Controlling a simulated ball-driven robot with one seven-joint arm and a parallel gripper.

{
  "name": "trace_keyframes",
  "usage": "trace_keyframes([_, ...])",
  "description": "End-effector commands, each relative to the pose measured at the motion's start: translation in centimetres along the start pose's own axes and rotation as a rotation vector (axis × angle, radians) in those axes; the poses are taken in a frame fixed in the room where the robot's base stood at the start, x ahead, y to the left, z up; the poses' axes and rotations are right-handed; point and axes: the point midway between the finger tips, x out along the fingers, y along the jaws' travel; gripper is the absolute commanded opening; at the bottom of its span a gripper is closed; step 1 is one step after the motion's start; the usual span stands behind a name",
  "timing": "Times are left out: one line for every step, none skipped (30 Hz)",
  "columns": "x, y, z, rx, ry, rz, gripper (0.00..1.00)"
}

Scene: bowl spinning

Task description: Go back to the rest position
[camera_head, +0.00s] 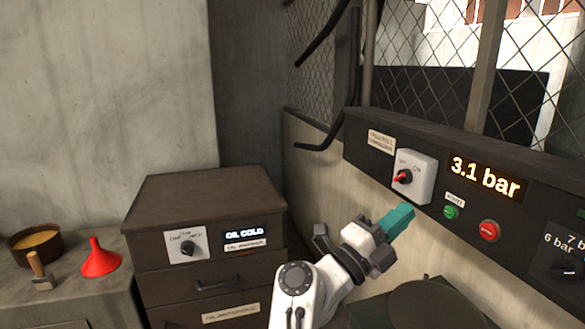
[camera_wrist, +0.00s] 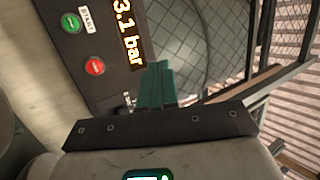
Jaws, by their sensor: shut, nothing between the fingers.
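My gripper (camera_head: 397,221) has teal fingers closed together with nothing between them. In the head view it is raised in front of the dark control panel (camera_head: 375,165), just below a white switch box (camera_head: 422,178) with a red knob (camera_head: 403,177). I cannot tell whether the fingertips touch the panel. In the wrist view my gripper (camera_wrist: 158,72) points toward the panel, near the orange display (camera_wrist: 128,35) reading 3.1 bar. A green button (camera_head: 451,213) and a red button (camera_head: 490,230) sit to the right of my fingers in the head view.
A brown cabinet (camera_head: 205,190) with an oil display stands left of my arm. A red funnel (camera_head: 100,258), a brush (camera_head: 39,270) and a bowl (camera_head: 35,262) of yellow contents rest on the counter at far left. A dark round object (camera_head: 430,303) lies below my gripper.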

Motion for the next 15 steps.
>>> trace_keyframes([1.0,-0.3,-0.2,-0.021,-0.029,-0.061,0.00])
trace_keyframes([1.6,-0.6,-0.3,-0.034,-0.053,-0.102,0.00])
trace_keyframes([2.2,-1.0,-0.3,-0.055,-0.089,-0.157,0.00])
trace_keyframes([2.6,-1.3,-0.3,-0.073,-0.119,-0.198,0.00])
trace_keyframes([3.0,-1.5,-0.3,-0.095,-0.150,-0.240,0.00])
trace_keyframes([3.3,-1.8,-0.1,-0.122,-0.195,-0.292,0.00])
trace_keyframes([3.4,-2.0,0.0,-0.145,-0.230,-0.329,0.00])
trace_keyframes([3.5,-2.0,0.1,-0.169,-0.264,-0.363,0.00])
trace_keyframes([3.5,-2.0,0.2,-0.204,-0.312,-0.407,0.00])
trace_keyframes([3.4,-2.0,0.3,-0.230,-0.351,-0.438,0.00])
trace_keyframes([3.3,-1.8,0.4,-0.258,-0.387,-0.465,0.00])
trace_keyframes([3.0,-1.5,0.6,-0.296,-0.439,-0.500,0.00])
trace_keyframes([2.7,-1.2,0.7,-0.328,-0.479,-0.524,0.00])
trace_keyframes([2.5,-0.8,0.8,-0.358,-0.518,-0.544,0.00])
trace_keyframes([2.0,-0.2,0.9,-0.400,-0.573,-0.569,0.00])
